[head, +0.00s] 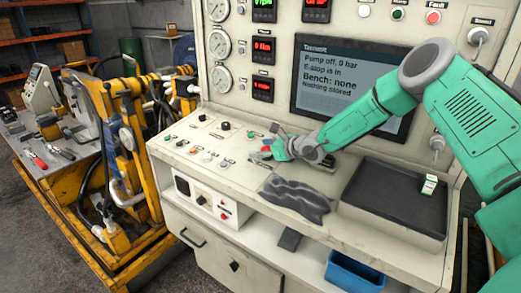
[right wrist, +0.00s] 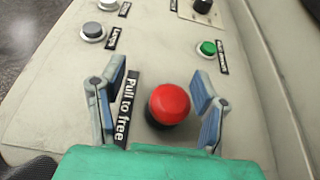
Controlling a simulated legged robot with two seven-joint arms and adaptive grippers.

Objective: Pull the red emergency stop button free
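The red emergency stop button (right wrist: 169,103) is a round mushroom head on the bench's sloped control panel, beside a black "Pull to free" label (right wrist: 127,108). In the right wrist view it stands between the two fingers of my right gripper (right wrist: 158,108). The fingers are open, with a gap visible on each side of the button. In the head view my right gripper (head: 266,150) is over the panel, and a bit of red shows at its tip. The screen (head: 350,85) reads "Pump off, 0 bar" and "E-stop is in". My left gripper is not in view.
Other panel controls are close by: a green button (right wrist: 208,48), grey buttons (right wrist: 93,31) and a black knob (right wrist: 202,6). A dark tray (head: 395,200) and a crumpled grey cloth (head: 295,198) lie on the bench right of and below the panel. Gauges stand behind.

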